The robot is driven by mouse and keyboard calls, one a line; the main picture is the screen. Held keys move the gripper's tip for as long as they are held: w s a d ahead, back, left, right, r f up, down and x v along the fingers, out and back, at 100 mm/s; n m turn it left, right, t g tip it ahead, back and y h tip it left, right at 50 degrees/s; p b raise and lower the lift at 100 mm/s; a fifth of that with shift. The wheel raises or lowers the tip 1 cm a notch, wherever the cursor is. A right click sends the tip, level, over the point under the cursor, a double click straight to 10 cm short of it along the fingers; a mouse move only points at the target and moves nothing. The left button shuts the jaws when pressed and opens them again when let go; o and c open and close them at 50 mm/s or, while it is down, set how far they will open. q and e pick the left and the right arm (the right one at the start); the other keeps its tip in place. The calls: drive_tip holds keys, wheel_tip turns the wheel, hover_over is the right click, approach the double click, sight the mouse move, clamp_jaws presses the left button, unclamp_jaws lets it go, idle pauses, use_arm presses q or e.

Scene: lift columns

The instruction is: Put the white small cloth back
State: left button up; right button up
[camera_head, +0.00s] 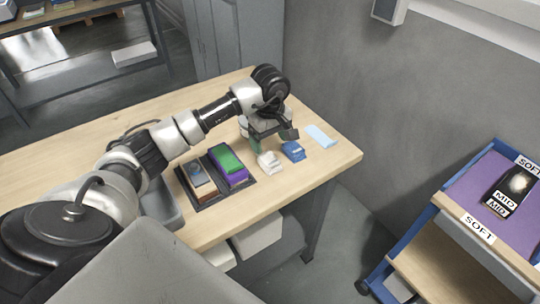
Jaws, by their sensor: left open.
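A small white cloth (269,163), folded or bunched, lies on the wooden table (110,165) near its front edge. A blue cloth (293,151) lies just right of it, and a flat light-blue cloth (321,136) lies further right near the table corner. My left gripper (270,139) is open just behind the white and blue cloths, pointing down. I see nothing between its fingers, though the arm partly hides them. My right gripper is not in view.
Two dark trays (209,204) hold stacked coloured items left of the white cloth. A grey bin (163,209) is partly hidden by my left arm. A blue-framed cart (398,236) with "SOFT" and "MID" labels stands right, across a floor gap. A grey wall is behind.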

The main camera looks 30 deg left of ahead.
sight(270, 159)
use_arm(q)
drive_tip(key=shift+r, duration=2)
